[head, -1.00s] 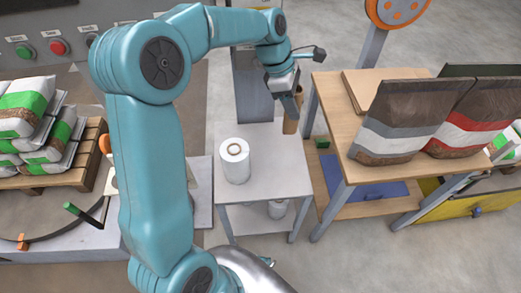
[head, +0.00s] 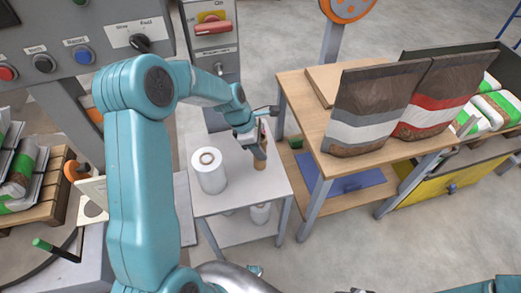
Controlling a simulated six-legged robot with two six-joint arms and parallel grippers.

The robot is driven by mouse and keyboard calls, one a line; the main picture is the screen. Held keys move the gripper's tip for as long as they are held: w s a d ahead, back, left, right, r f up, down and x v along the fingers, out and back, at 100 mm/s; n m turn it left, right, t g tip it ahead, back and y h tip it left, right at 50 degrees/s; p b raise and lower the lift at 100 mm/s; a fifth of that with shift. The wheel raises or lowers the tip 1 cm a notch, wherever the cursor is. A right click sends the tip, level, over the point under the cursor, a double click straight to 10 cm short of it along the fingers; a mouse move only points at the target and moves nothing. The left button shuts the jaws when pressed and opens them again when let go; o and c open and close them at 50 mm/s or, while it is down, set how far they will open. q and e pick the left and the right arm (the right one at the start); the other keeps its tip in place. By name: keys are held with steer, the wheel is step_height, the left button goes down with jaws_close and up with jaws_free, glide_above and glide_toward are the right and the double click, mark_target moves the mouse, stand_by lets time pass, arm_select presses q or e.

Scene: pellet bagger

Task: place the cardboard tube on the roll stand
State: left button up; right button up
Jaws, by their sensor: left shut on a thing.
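The cardboard tube (head: 260,163) is a short brown cylinder, roughly upright, over the far right part of the roll stand. My left gripper (head: 259,150) is shut on its upper part and hides some of it. I cannot tell whether the tube's lower end touches the stand. The roll stand (head: 240,200) is a small pale grey table with a lower shelf. A white film roll (head: 209,173) stands upright on its top, left of the tube and apart from it. My right gripper is not in view.
A wooden table (head: 300,115) with two large pellet bags (head: 372,110) stands close to the right of the stand. A smaller white roll (head: 260,213) is on the lower shelf. A control panel (head: 90,40) is at upper left. The stand's front top is clear.

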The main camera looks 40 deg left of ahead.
arm_select(q)
step_height(320, 180, down, 2)
steer(key=shift+w+a+f, duration=0.1)
steer(key=shift+r, duration=0.2)
steer(key=shift+f, duration=0.15)
steer(key=o, duration=1)
steer(key=shift+o, duration=0.2)
steer(key=p+v, duration=0.1)
steer(key=v, duration=1.1)
